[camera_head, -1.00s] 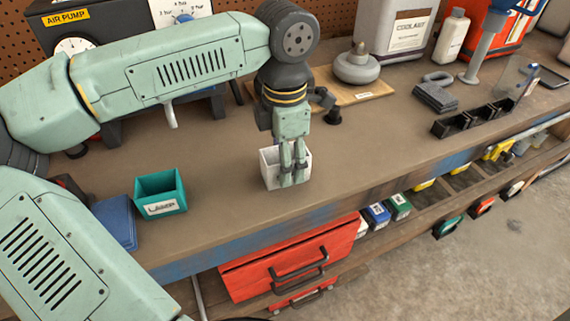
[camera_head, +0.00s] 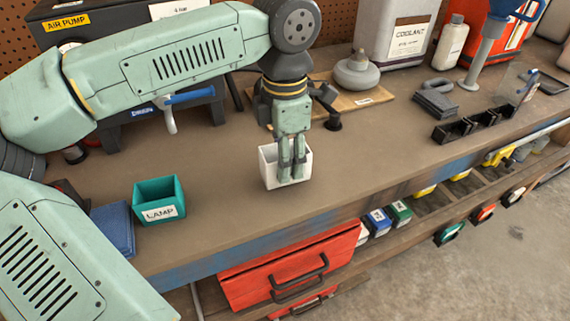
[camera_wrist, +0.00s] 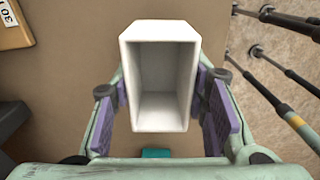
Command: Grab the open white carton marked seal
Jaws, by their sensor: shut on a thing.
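The open white carton (camera_head: 269,172) stands upright near the front edge of the workbench in the head view. In the wrist view the carton (camera_wrist: 161,26) shows from above, open and empty inside. My gripper (camera_head: 291,172) points down at it in the head view. In the wrist view my gripper (camera_wrist: 165,100) has a purple-padded finger on each side of the carton, shut against its side walls. No mark reading seal can be read on the carton in these views. I cannot tell whether it is lifted off the bench.
A teal open box marked LAMP (camera_head: 160,203) stands to the left, beside a blue box (camera_head: 113,228). A coolant jug (camera_head: 396,32), a grey round weight (camera_head: 357,72) and a black compartment tray (camera_head: 468,127) are behind and to the right. A red drawer (camera_head: 290,268) is below the bench edge.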

